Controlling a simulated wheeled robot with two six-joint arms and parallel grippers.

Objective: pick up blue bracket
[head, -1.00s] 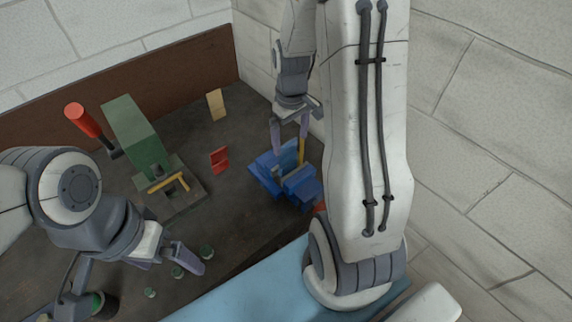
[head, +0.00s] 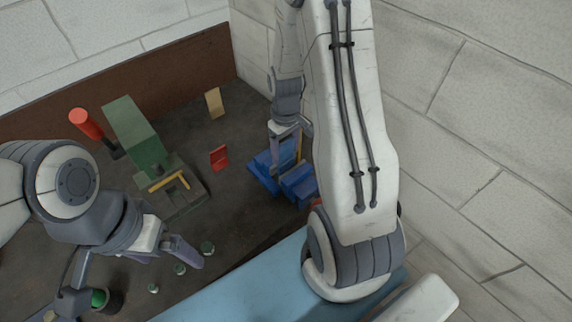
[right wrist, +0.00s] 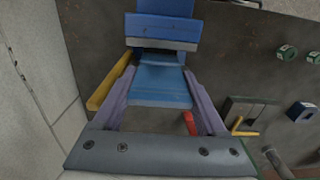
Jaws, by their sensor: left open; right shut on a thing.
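The blue bracket (right wrist: 160,83) is a lighter blue angled plate, seen between the two fingers of my right gripper (right wrist: 160,105) in the right wrist view. In the head view my right gripper (head: 285,150) is shut on it, just above the blue vise (head: 298,187). The fingers and arm partly hide the bracket there, and I cannot tell whether it touches the vise. The vise also shows beyond the bracket in the right wrist view (right wrist: 165,28). My left gripper (head: 135,278) is open and empty at the lower left, near several small green pieces.
A yellow piece (right wrist: 112,83) stands close beside the right gripper's finger. A red bracket (head: 219,158) and a tan block (head: 214,103) stand on the dark bench. A green machine (head: 135,130) holds a yellow bracket (head: 169,181). A brick wall (head: 480,150) is close on the right.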

